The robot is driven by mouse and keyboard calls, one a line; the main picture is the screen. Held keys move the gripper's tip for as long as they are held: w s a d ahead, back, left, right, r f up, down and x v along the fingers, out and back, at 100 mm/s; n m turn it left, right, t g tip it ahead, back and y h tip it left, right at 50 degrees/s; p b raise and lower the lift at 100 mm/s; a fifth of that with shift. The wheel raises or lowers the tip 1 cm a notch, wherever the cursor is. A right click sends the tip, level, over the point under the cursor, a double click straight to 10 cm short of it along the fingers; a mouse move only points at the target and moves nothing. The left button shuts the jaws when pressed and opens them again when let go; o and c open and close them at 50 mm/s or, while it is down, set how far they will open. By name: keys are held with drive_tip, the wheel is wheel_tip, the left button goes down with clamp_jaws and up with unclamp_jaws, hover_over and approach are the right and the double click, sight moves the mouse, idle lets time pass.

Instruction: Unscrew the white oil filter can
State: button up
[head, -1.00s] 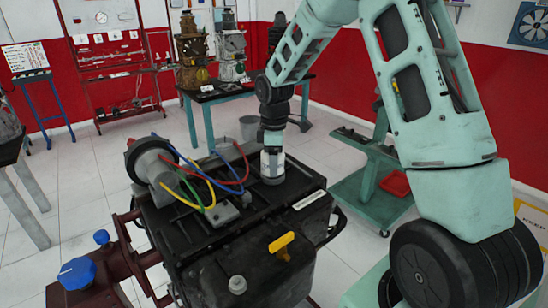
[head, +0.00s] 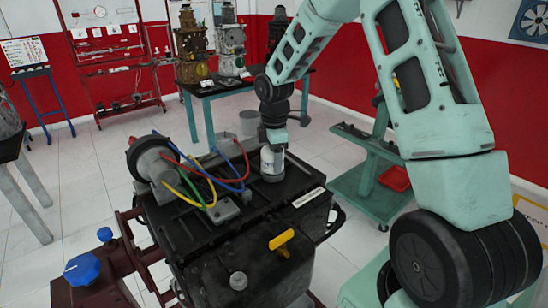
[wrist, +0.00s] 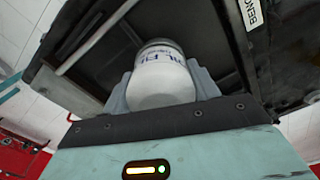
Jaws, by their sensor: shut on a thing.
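The white oil filter can (head: 272,162) stands upright on the top of the black engine block (head: 225,255), near its far right edge. In the wrist view the can (wrist: 162,82) shows blue lettering, partly cut off. My gripper (head: 274,146) points down from above and is shut on the can. The wrist view shows a grey finger of my gripper (wrist: 161,90) against each side of it. The can's base is at the engine's top surface; its thread is hidden.
A grey cylinder part (head: 153,158) with red, blue, yellow and green cables stands left of the can. A yellow handle (head: 281,240) is at the front. A green cart (head: 372,185) with a red tray (head: 395,178) stands to the right.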

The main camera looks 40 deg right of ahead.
idle(0.7)
drive_tip(key=o, duration=1)
wheel_tip(320, 180, up, 18)
drive_tip(key=b, duration=0.3)
drive_tip(key=shift+f, duration=0.25)
